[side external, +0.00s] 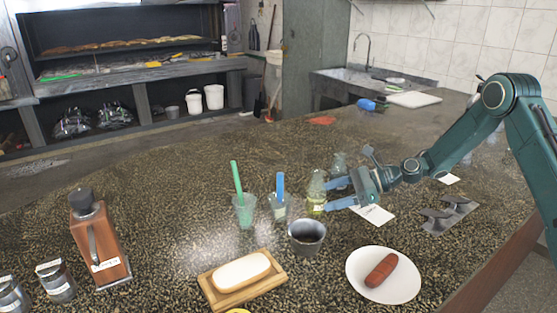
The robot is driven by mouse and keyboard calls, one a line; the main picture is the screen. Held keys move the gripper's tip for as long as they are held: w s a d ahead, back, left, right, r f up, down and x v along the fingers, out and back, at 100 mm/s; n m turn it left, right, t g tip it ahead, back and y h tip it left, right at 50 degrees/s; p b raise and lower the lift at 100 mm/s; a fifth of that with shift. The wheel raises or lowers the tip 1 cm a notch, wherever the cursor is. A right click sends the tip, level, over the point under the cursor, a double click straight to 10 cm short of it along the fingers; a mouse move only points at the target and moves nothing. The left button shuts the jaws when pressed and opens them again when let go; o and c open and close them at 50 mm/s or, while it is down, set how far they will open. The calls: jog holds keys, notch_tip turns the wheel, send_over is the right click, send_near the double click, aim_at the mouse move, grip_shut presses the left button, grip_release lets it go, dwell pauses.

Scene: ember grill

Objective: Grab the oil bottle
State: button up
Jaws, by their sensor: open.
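The oil bottle (317,195) is a small clear bottle with yellow-green liquid, standing upright near the middle of the counter. My gripper (334,196) reaches in from the right with its blue fingers level and pointed at the bottle. The jaws are open, with the fingertips right beside the bottle. I cannot tell from this view whether the bottle is between the fingers or only next to them.
A dark metal cup (307,238) is in front. A bun lies on a wooden board (212,293), and a sausage on a white plate (402,290). A grinder (104,240) stands far left.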

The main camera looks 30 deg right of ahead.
aim_at(307, 200)
jog(key=shift+w+a+f, duration=0.25)
jog(key=shift+w+a, duration=0.1)
jog(key=shift+a, duration=0.1)
jog(key=shift+a, duration=0.1)
jog(key=shift+x, duration=2.5)
jog(key=shift+r, duration=0.15)
jog(key=c, duration=1.2)
jog(key=shift+r, duration=0.25)
jog(key=shift+r, duration=9.75)
